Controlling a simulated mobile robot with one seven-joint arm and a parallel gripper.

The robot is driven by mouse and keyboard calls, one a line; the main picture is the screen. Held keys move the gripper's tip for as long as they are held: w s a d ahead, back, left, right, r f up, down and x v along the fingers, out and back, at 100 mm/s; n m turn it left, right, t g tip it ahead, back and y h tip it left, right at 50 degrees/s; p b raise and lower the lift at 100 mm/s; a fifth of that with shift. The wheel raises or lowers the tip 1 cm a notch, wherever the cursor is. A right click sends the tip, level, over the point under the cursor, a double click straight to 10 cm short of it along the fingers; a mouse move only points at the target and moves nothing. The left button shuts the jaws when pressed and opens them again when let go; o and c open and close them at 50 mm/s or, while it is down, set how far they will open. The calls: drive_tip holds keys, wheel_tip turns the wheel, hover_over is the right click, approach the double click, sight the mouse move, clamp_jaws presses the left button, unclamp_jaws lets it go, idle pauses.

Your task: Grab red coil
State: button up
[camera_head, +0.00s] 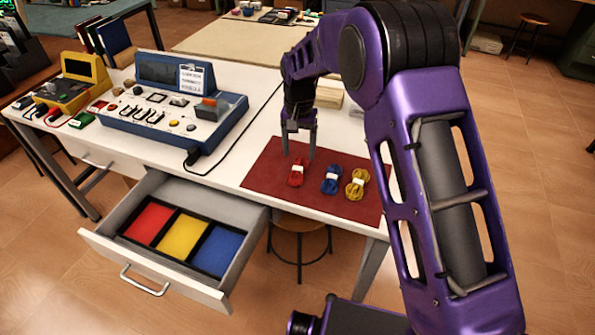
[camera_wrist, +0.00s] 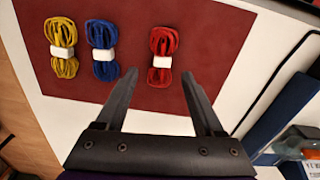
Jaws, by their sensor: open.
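The red coil (camera_head: 296,174) lies on a dark red mat (camera_head: 262,172) on the white table, a white band around its middle. In the wrist view the red coil (camera_wrist: 164,44) lies just beyond the fingertips, between their lines. My gripper (camera_head: 299,154) is open and empty, pointing down above the mat close to the red coil. In the wrist view my gripper (camera_wrist: 160,73) shows its two fingers apart with nothing between them. I cannot tell the exact height of the fingertips over the mat.
A blue coil (camera_head: 331,180) and a yellow coil (camera_head: 357,184) lie right of the red one. A blue console (camera_head: 175,110) with a black cable stands left of the mat. An open drawer (camera_head: 190,283) with red, yellow and blue compartments juts out at the front.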

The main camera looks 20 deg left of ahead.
sight(297, 168)
drive_tip(key=shift+a+f, duration=0.15)
drive_tip(key=shift+f, duration=1.35)
drive_tip(key=shift+a+f, duration=0.1)
drive_tip(key=shift+f, duration=1.4)
clamp_jaws()
